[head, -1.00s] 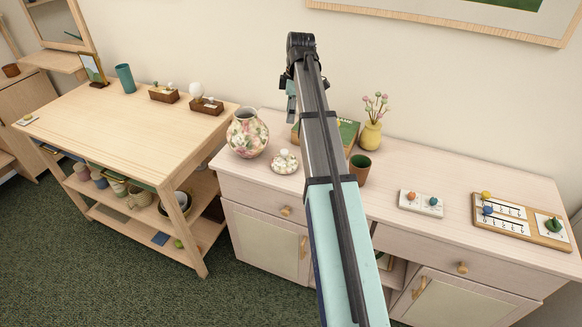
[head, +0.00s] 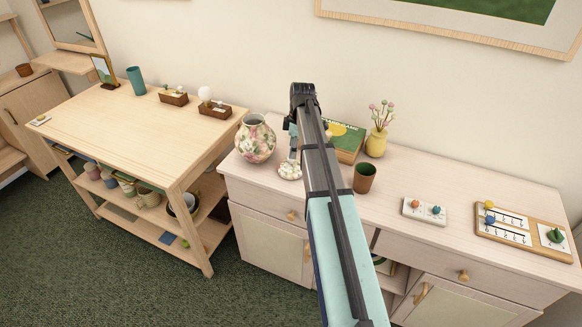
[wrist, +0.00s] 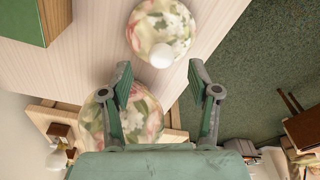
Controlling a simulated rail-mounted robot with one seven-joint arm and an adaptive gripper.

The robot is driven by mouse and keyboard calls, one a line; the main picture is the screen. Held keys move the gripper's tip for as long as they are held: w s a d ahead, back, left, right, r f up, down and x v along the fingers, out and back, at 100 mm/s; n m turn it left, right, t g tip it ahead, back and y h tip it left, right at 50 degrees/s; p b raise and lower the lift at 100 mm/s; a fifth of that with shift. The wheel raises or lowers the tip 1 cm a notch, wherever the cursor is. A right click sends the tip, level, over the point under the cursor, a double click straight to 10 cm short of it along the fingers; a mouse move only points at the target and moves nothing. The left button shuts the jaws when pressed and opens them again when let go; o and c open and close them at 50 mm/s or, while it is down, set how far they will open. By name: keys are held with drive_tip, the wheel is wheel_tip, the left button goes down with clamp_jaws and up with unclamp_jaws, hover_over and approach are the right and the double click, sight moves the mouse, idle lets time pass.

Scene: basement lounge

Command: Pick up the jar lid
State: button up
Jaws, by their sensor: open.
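The jar lid (head: 289,170) is floral, domed and topped with a white knob. It lies on the pale sideboard, just right of the open floral jar (head: 255,140), and my arm partly covers it. In the wrist view the lid (wrist: 160,25) is at the top centre, with its knob toward my gripper (wrist: 160,78). The gripper is open and empty, its two fingertips apart and short of the lid in the picture. The jar (wrist: 95,115) shows behind the left finger. In the head view my gripper (head: 294,146) is mostly hidden by the arm.
A small board (head: 424,211) and a number board (head: 520,228) lie further right. The sideboard's front edge is near the lid.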

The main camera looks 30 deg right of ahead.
sight(291, 165)
drive_tip(key=shift+w+a+f+p, duration=0.15)
drive_tip(key=shift+f+p, duration=0.15)
drive_tip(key=shift+f, duration=0.5)
drive_tip(key=shift+s+a+f+p, duration=0.1)
drive_tip(key=shift+f+p, duration=0.25)
drive_tip(key=shift+f, duration=0.4)
drive_tip(key=shift+w+a+f+p, duration=0.15)
drive_tip(key=shift+f+p, duration=0.15)
drive_tip(key=shift+f, duration=0.5)
drive_tip(key=shift+s, duration=0.1)
clamp_jaws()
